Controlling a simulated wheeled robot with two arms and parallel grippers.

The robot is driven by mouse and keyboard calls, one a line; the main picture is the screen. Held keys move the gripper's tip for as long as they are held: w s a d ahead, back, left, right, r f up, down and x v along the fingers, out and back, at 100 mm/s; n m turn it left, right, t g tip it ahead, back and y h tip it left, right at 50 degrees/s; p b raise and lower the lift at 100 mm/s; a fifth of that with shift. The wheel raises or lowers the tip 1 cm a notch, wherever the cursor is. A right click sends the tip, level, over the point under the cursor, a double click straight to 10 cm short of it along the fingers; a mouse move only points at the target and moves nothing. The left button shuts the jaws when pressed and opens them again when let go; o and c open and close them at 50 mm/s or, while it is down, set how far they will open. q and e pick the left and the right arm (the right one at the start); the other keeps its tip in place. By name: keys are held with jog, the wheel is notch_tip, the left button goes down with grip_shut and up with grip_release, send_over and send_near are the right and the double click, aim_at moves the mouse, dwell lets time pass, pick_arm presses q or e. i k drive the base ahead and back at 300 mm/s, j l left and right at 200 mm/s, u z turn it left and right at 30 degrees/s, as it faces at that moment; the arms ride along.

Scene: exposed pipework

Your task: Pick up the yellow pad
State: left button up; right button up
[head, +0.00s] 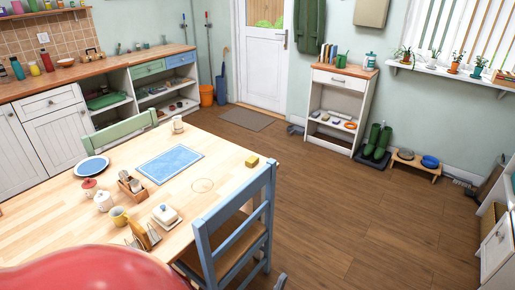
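A small yellow pad (252,161), like a little block, lies on the wooden table (225,160) near its right corner, just beyond the back of a blue chair. Its top and near side show, and nothing covers it. Neither of my grippers can be made out in the head view.
The blue chair (232,228) stands against the table's right side. A blue mat (170,163), a white butter dish (166,214), a yellow mug (119,216) and a toast rack (143,237) are on the table. A large red rounded shape fills the bottom left. Open floor (350,220) lies to the right.

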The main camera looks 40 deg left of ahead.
aim_at(253, 160)
jog(key=i+l, duration=0.1)
jog(key=i, duration=1.05)
